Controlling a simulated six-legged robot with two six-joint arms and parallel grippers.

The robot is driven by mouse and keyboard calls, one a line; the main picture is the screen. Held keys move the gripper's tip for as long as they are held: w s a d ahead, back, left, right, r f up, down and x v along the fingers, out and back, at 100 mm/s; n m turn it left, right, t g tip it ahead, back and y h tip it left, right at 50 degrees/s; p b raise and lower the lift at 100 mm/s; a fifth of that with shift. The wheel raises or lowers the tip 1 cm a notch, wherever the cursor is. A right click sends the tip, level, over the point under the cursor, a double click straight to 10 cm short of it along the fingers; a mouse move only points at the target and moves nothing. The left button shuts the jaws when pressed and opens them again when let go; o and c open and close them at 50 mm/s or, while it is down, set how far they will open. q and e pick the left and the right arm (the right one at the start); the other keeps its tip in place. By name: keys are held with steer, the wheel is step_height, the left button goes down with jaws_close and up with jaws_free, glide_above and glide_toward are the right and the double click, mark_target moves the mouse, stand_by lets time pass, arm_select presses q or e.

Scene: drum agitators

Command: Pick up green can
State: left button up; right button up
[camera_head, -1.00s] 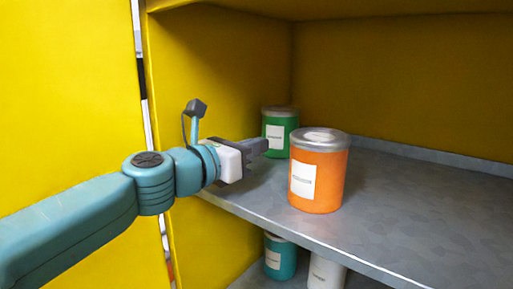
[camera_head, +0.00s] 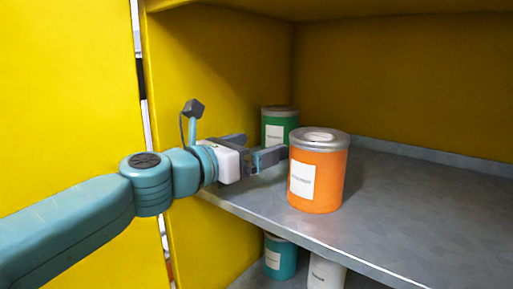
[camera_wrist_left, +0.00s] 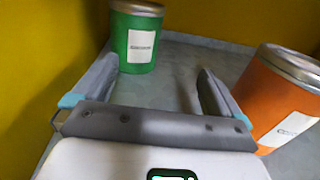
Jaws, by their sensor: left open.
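The green can (camera_head: 280,126) with a grey lid and white label stands upright at the back left of the shelf, partly hidden behind my left gripper in the head view. My left gripper (camera_head: 264,148) is open and empty, in front of the can and left of the orange can. In the left wrist view the green can (camera_wrist_left: 137,38) is beyond the fingertips, closer to the line of the left finger, and apart from them. The gap between the fingers (camera_wrist_left: 157,75) shows bare shelf. My right gripper is not in view.
An orange can (camera_head: 318,172) stands close on the right of my left gripper, near the shelf's front. The yellow side wall (camera_head: 220,75) is close on the left. The grey shelf (camera_head: 420,210) is clear to the right. A teal can (camera_head: 280,258) and a white can (camera_head: 325,273) stand below.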

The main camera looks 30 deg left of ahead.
arm_select(q)
steer(key=s+a+b, duration=0.3)
steer(key=s, duration=1.2)
steer(key=shift+s+f, duration=0.15)
steer(key=shift+s, duration=0.2)
